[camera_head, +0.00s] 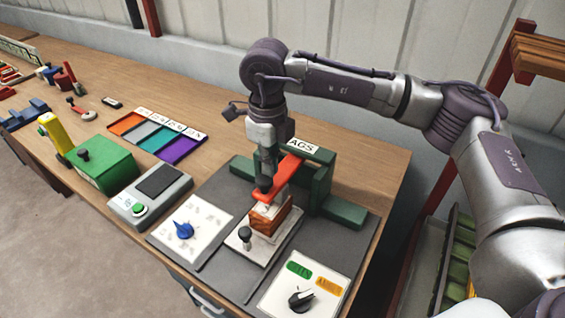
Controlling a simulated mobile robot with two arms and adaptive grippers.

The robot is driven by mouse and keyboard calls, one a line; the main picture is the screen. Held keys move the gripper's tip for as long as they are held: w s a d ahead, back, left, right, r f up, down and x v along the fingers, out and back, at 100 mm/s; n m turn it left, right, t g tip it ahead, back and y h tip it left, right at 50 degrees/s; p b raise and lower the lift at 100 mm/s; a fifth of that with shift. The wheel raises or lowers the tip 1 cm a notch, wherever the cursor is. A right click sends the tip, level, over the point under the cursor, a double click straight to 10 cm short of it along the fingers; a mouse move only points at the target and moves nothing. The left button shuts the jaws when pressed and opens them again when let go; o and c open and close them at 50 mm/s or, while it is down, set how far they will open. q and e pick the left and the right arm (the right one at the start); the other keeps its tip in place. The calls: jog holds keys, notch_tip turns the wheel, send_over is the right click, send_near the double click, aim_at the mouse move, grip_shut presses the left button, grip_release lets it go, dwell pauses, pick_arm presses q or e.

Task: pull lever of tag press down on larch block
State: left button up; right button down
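The tag press is a green frame with a white sign (303,148) and a red lever (289,172). The lever slopes down toward the front left, and its low end is over the larch block (268,222). The block is reddish brown and sits on a pale plate, with a white piece on its top. My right gripper (265,188) points down at the lever's front end and seems to touch it. Its fingers look together as one narrow dark column, with nothing seen between them. My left gripper is not in view.
A white panel with a blue knob (184,231) lies left of the press. Another panel with a black knob (301,299) is in front. A grey box with a green button (139,209), a green device (103,167) and a coloured tray (133,122) stand further left.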

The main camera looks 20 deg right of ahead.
notch_tip(320, 180, up, 9)
jog(key=p, duration=0.4)
dwell(0.5)
dwell(0.9)
